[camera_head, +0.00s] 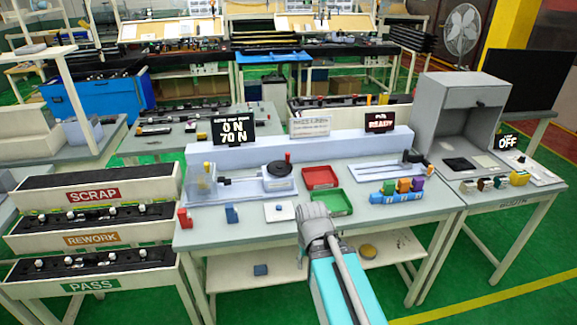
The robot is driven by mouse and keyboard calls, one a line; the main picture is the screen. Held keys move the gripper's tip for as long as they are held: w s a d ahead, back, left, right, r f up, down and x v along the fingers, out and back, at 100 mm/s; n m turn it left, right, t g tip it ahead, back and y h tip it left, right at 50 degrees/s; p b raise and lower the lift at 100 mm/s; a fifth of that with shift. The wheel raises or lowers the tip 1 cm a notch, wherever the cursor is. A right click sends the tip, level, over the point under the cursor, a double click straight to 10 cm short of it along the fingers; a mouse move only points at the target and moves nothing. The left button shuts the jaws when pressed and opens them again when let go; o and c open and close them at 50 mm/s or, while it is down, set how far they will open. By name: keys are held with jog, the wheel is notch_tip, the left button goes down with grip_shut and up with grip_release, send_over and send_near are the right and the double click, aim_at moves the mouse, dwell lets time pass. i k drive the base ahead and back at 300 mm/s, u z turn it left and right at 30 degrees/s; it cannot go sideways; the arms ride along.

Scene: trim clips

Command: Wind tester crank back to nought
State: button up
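The tester (240,188) is a pale bench fixture on the grey table. Its crank is a round black dial (278,176) with an upright red-tipped handle (287,158) at its far right edge. A black display (233,130) behind it reads what looks like "0 N" over "70 N". My gripper (313,212) is over the table's front edge, to the right of and nearer than the crank, apart from it. It is seen from behind, so its fingers are hidden and I cannot tell whether it holds anything.
A red tray (320,177) and a green tray (332,202) lie right of the crank. Small red (184,218) and blue (232,214) blocks stand at the front left. A second display (380,122) reads "READY". SCRAP, REWORK and PASS racks (92,194) stand left; a grey booth (462,115) stands right.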

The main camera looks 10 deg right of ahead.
aim_at(279, 167)
jog(key=k, duration=0.2)
jog(key=z, duration=0.25)
jog(key=i, duration=1.1)
jog(key=u, duration=0.25)
